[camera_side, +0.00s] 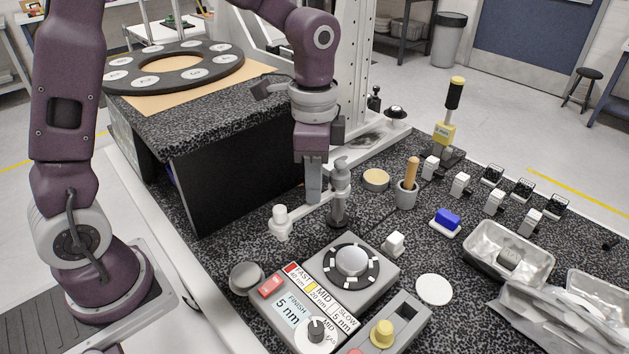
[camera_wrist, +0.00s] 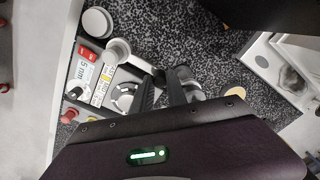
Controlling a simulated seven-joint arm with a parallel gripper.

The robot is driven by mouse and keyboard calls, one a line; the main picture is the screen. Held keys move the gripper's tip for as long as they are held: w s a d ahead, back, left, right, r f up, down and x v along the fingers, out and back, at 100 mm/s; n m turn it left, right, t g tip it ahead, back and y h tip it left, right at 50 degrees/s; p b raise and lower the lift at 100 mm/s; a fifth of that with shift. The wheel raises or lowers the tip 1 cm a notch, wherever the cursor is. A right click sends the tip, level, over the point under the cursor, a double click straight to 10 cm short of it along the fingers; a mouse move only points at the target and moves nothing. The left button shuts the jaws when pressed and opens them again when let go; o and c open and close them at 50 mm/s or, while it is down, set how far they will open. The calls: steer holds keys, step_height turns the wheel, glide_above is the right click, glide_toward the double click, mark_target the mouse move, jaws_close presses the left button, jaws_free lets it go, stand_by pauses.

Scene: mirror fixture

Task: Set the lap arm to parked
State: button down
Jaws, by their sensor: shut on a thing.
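The lap arm (camera_side: 303,215) is a pale bar reaching from an upright grey post (camera_side: 340,190) to a white knob-like end (camera_side: 280,222). In the wrist view its white end (camera_wrist: 117,50) is left of my fingers and the post (camera_wrist: 186,82) is right of them. My gripper (camera_side: 314,196) points down and is shut on the lap arm between post and end; the fingers (camera_wrist: 160,82) partly hide the bar. The round silver lap (camera_side: 352,262) with its black ring is on the grey control box, in front of the arm. The white end is off the lap.
A grey round disc (camera_side: 247,278) and a labelled panel (camera_side: 300,300) with a dial are in front. A black-sided block (camera_side: 235,170) stands behind left. A cup with a wooden handle (camera_side: 406,190) and a tan disc (camera_side: 376,180) stand right of the post.

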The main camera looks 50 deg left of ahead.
steer(key=c, duration=1.3)
jaws_free()
step_height(320, 180, up, 7)
steer(key=shift+r, duration=0.1)
steer(key=s+a+r+n+t, duration=0.1)
steer(key=s+n+t, duration=0.1)
steer(key=s, duration=0.4)
steer(key=s+a+n+t, duration=0.1)
steer(key=s+a+n, duration=0.1)
steer(key=s+n, duration=0.2)
steer(key=s+a+r+n+t, duration=0.1)
steer(key=s+n+t, duration=0.1)
steer(key=s, duration=0.6)
steer(key=shift+s+a+r+n+t, duration=0.2)
steer(key=shift+s+r+n+t, duration=0.15)
steer(key=shift+n, duration=0.25)
